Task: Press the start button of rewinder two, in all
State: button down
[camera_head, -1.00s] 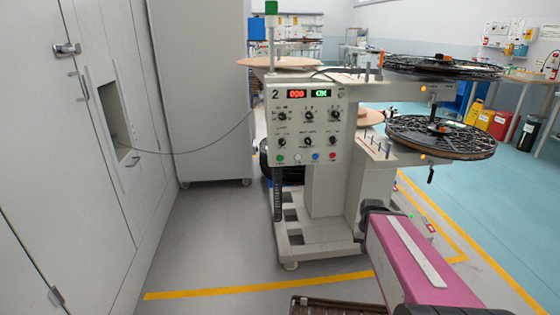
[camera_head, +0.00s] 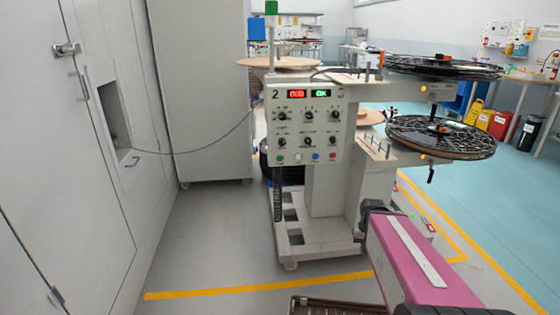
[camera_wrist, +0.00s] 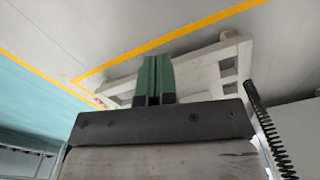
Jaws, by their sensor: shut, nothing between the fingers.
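Rewinder two (camera_head: 335,205) is a pale machine whose panel carries the number 2, with lit red and green displays. Along the bottom of its panel (camera_head: 306,125) is a row of small buttons: a green button (camera_head: 280,158), a white one (camera_head: 298,157), a blue one (camera_head: 315,156) and a red one (camera_head: 332,155). Their labels are too small to read. My gripper (camera_wrist: 157,62) shows in the wrist view with its green fingers together and empty, over the machine's pale base frame (camera_wrist: 205,65). In the head view my pink arm lies low and right of the panel, apart from the buttons.
Black reels (camera_head: 440,137) stick out on the machine's right side. A cable (camera_head: 205,146) runs from the left wall cabinet (camera_head: 65,160) to the machine. Grey floor (camera_head: 215,235) is open in front, with yellow lines. Bins (camera_head: 500,122) stand far right.

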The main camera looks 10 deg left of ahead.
aim_at(280, 158)
jog(key=w+a+r+n+t+h, duration=0.1)
jog(key=w+a+r+t+h, duration=0.2)
jog(key=w+a+h, duration=0.3)
jog(key=w+a+r+t+h, duration=0.3)
jog(key=w+a, duration=0.2)
jog(key=w, duration=0.4)
jog(key=w+a+r+n+t, duration=0.1)
jog(key=a+r+t, duration=0.4)
jog(key=a, duration=0.6)
jog(key=w+a+r+n+t, duration=0.1)
jog(key=w+a+r+t, duration=0.3)
jog(key=a, duration=0.7)
jog(key=shift+r+n+t, duration=0.4)
jog(key=shift+r+t, duration=0.2)
jog(key=shift+r, duration=0.25)
jog(key=shift+w, duration=0.15)
jog(key=shift+w+a, duration=0.4)
jog(key=shift+w, duration=0.95)
jog(key=shift+w+a, duration=0.35)
jog(key=shift+w, duration=1.05)
jog(key=shift+w+a, duration=0.4)
jog(key=shift+w, duration=0.95)
jog(key=shift+w, duration=0.15)
